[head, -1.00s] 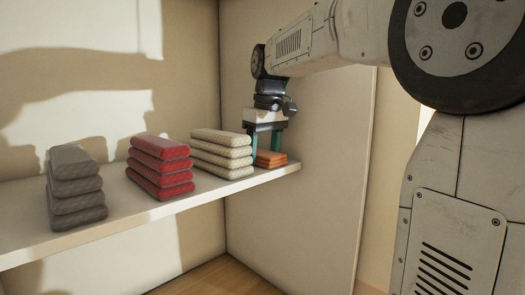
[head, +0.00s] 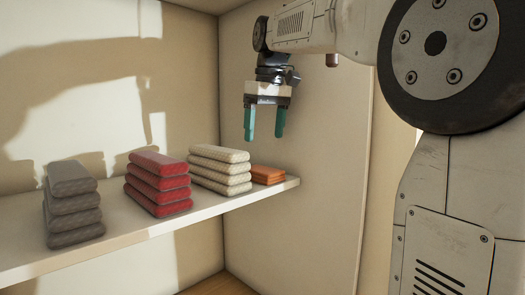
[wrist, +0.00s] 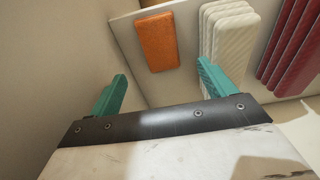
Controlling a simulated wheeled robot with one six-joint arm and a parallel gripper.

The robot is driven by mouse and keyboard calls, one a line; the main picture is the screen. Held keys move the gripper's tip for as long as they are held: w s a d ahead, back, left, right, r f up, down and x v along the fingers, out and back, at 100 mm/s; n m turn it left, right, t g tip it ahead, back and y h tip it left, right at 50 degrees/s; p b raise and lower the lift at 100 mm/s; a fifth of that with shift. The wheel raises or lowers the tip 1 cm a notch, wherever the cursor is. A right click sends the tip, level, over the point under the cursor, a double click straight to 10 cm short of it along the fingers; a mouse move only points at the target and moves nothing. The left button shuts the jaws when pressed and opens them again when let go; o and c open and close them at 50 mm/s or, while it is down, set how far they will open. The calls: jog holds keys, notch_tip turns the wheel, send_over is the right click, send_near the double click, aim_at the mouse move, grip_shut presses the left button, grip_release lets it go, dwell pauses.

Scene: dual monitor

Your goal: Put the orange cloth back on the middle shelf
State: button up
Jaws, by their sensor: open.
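The orange cloth (head: 267,174) lies folded in a low stack at the right end of the shelf (head: 130,232), beside the cream stack. It also shows in the wrist view (wrist: 158,41), flat on the shelf and apart from my fingers. My gripper (head: 264,138) is open and empty, pointing down above the orange cloth with a clear gap between. Its two teal fingers (wrist: 162,85) are spread wide in the wrist view. Whether the orange stack is one folded cloth or two is hard to tell.
A cream stack (head: 221,171) stands just left of the orange cloth. A red stack (head: 159,184) and a grey stack (head: 74,206) stand farther left on the same shelf. The side wall (head: 300,225) closes off the right end.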

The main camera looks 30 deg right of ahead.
notch_tip(320, 180, up, 2)
jog(key=shift+s+r, duration=0.15)
jog(key=shift+r, duration=0.1)
dwell(0.4)
jog(key=s+a+f, duration=0.3)
jog(key=s+f, duration=0.5)
jog(key=f, duration=0.1)
jog(key=s+a+f+m, duration=0.1)
jog(key=s+a+f, duration=0.3)
jog(key=s+f, duration=0.4)
jog(key=s+a+f+m, duration=0.1)
jog(key=s+a+f, duration=0.3)
jog(key=s+f, duration=0.4)
notch_tip(320, 180, down, 3)
jog(key=shift+a+f, duration=0.1)
jog(key=shift+a, duration=0.1)
